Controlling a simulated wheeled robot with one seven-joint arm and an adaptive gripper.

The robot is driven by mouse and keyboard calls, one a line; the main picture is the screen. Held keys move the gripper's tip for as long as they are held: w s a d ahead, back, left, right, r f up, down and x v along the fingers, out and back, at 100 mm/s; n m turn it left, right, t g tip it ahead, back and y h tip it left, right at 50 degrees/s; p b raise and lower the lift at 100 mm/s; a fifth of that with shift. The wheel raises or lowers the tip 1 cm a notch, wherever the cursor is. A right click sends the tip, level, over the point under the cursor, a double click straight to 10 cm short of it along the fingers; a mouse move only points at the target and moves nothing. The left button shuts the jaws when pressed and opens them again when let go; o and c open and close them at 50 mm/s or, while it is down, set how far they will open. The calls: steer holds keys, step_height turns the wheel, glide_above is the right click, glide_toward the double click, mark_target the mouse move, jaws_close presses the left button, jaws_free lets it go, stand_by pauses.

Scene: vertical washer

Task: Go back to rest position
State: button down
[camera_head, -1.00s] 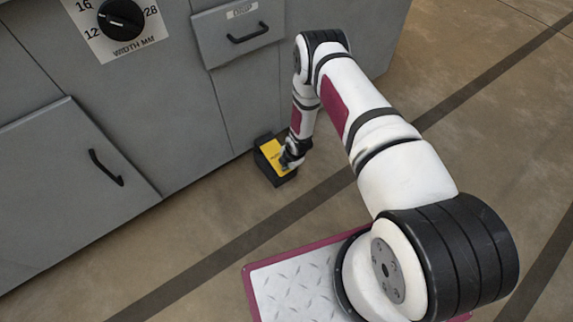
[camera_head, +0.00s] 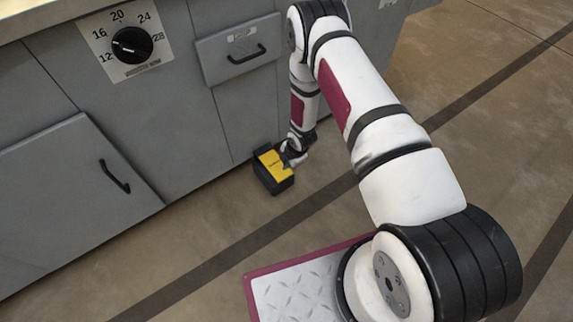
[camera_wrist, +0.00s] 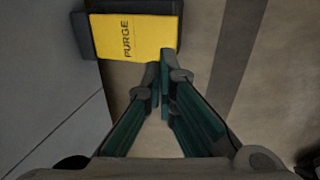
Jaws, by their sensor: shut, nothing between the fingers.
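My gripper (camera_head: 290,157) hangs low at the end of my arm, close to the right side of the yellow-topped pedal. In the wrist view my gripper (camera_wrist: 161,75) has its two dark green fingers together at the tips, with nothing between them. The pedal (camera_head: 271,163) is a yellow plate on a black base on the floor, against the cabinet front. In the wrist view the yellow pedal (camera_wrist: 140,38) reads PURGE and lies just beyond the fingertips. I cannot tell whether the fingers touch it.
The grey cabinet (camera_head: 180,130) stands along the left and back. It has a black dial (camera_head: 132,45), a drawer with a handle (camera_head: 247,55) and a door with a handle (camera_head: 115,176). Open floor (camera_head: 480,110) with dark stripes lies to the right.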

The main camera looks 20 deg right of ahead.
steer(key=shift+s+r, duration=0.1)
steer(key=shift+r, duration=0.25)
stand_by(0.3)
